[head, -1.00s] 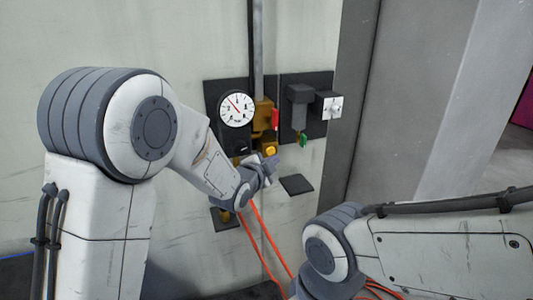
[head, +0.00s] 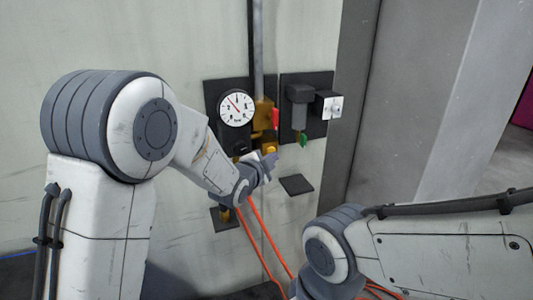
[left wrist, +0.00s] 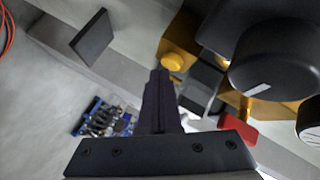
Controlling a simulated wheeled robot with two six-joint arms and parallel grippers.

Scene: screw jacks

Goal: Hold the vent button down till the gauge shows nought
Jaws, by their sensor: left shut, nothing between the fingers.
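The round white gauge (head: 235,108) is on a dark wall plate; its needle points to the upper left, away from straight up, and the figures are too small to read. The yellow vent button (head: 271,150) is below and right of it, on the brass valve body. It also shows in the left wrist view (left wrist: 175,62). My left gripper (head: 272,160) is shut and empty, its tips just below the button. In the left wrist view the shut fingertips (left wrist: 160,74) are close beside the button; I cannot tell whether they touch. My right gripper is out of view.
A red lever (head: 275,118) is above the button. A small dark plate (head: 297,185) is on the wall below. Orange hoses (head: 262,238) hang under my left gripper.

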